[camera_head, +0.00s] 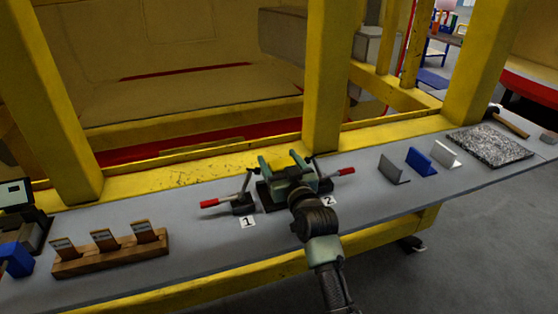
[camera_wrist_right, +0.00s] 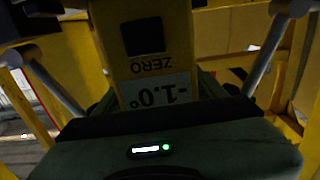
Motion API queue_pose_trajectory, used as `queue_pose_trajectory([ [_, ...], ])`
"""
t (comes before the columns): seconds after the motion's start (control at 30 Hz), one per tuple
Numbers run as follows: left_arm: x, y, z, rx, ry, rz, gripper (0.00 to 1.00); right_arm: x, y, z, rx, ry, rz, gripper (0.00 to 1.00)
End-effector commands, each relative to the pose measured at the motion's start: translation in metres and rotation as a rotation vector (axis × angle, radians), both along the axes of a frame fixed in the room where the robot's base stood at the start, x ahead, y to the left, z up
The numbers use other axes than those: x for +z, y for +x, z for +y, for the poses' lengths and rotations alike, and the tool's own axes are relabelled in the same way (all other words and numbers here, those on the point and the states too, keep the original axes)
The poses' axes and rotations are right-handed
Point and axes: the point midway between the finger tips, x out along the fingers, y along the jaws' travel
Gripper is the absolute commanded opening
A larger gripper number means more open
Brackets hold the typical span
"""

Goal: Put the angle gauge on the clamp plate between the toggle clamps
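The angle gauge (camera_wrist_right: 158,58) is yellow, with a dark window and an upside-down display reading -1.0°, in the right wrist view. It sits straight ahead of my right gripper's palm, between its fingers; their contact with it is hidden. In the head view my right gripper (camera_head: 284,166) is over the clamp plate (camera_head: 264,197), whose surface is mostly covered. Red-handled toggle clamps flank the gripper: the left one (camera_head: 240,203) by label 1, the right one (camera_head: 342,171) by label 2. My left gripper is out of view.
A wooden rack (camera_head: 110,260) with several brown cards stands left on the grey bench. Grey, blue and white angle pieces (camera_head: 421,162) and a speckled slab (camera_head: 490,143) lie right. Yellow posts (camera_head: 327,75) rise behind the bench. Bare bench lies between the rack and clamp 1.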

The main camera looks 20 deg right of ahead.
Motion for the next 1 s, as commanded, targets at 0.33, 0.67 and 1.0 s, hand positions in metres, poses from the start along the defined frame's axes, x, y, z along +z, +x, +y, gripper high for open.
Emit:
queue_pose_trajectory([
  [0.33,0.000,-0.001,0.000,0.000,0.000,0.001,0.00,0.001,-0.007,0.000,0.000,0.000,0.001,0.71],
  [0.67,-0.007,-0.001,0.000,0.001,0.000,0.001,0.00,0.000,-0.074,-0.003,-0.001,-0.001,0.001,0.71],
  [1.0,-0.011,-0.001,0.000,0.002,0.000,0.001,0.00,0.002,-0.118,-0.004,0.000,-0.001,0.000,0.71],
])
